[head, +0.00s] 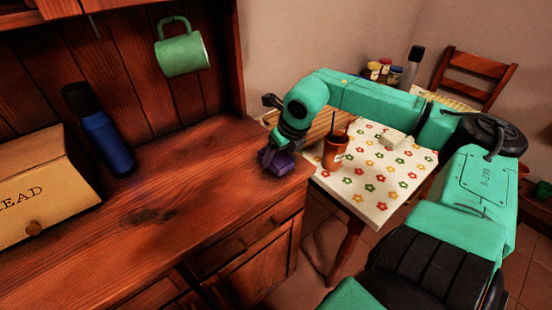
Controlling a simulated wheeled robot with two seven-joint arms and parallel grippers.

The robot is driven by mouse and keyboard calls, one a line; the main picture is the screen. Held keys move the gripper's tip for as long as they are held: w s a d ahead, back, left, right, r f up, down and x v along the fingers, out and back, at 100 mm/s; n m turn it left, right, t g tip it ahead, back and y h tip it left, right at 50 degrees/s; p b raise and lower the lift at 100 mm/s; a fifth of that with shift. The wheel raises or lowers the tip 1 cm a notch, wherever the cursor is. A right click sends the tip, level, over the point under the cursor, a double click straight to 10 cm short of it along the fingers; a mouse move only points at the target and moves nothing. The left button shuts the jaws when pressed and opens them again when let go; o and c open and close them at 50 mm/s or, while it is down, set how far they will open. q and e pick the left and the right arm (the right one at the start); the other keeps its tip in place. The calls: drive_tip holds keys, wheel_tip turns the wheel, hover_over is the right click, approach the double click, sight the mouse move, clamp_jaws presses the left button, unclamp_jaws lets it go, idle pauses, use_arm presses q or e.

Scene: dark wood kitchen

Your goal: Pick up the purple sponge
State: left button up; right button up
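The purple sponge (281,166) is at the right end of the wooden counter, close to its edge. My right gripper (272,155) points down at the sponge from above, and its fingertips overlap the sponge in the picture. The fingers are dark and small here, so I cannot tell whether they are closed on it or only around it. Part of the sponge is hidden behind the fingers. I cannot tell whether the sponge rests on the counter or is slightly raised. My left gripper is not in view.
The wooden counter (165,215) is clear in the middle. A green mug (182,55) hangs above. A table with a flowered cloth (375,185) holds a reddish-brown cup (335,152) and jars (384,70).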

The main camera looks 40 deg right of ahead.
drive_tip(key=c, duration=0.6)
drive_tip(key=shift+o, duration=0.2)
wheel_tip(320, 180, up, 12)
wheel_tip(320, 180, up, 16)
drive_tip(key=p, duration=0.2)
hover_over(278, 156)
drive_tip(key=shift+a, duration=0.1)
drive_tip(key=o, duration=0.6)
drive_tip(key=c, duration=0.5)
